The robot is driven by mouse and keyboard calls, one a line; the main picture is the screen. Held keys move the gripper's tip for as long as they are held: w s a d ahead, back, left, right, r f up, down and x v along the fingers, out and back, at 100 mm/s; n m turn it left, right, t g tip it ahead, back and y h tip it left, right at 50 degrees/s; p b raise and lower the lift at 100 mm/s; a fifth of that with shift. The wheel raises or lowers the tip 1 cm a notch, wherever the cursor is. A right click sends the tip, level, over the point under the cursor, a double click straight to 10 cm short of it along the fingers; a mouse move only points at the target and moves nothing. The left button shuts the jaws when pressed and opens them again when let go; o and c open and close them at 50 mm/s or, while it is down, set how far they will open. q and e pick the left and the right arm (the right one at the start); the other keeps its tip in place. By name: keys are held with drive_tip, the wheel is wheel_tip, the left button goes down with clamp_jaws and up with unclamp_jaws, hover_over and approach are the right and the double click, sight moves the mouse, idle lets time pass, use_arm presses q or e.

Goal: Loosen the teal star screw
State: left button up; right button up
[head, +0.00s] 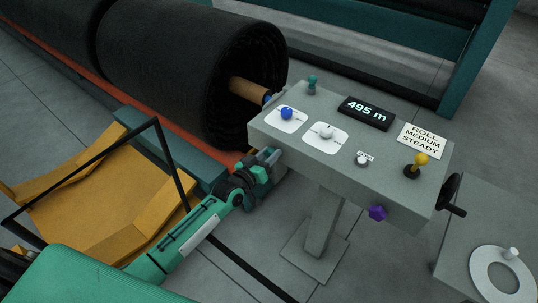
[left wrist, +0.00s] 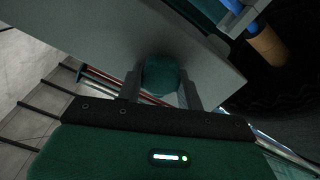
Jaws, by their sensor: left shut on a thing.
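The teal star screw (left wrist: 160,72) shows in the left wrist view as a dark teal knob under the grey console. It sits between the two fingers of my left gripper (left wrist: 161,90), which is shut on it. In the head view my left gripper (head: 268,157) is at the left front of the grey console (head: 300,140) and hides the screw there. The exact star shape is hard to make out in the dim light. My right gripper is not in view.
A large black roll (head: 190,60) lies behind left.

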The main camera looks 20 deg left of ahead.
use_arm(q)
drive_tip(key=o, duration=1)
drive_tip(key=b+v, duration=0.2)
drive_tip(key=v, duration=1.2)
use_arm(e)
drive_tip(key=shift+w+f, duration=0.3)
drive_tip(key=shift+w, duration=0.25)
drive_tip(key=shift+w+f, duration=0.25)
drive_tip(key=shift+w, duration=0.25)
use_arm(q)
drive_tip(key=shift+w, duration=0.15)
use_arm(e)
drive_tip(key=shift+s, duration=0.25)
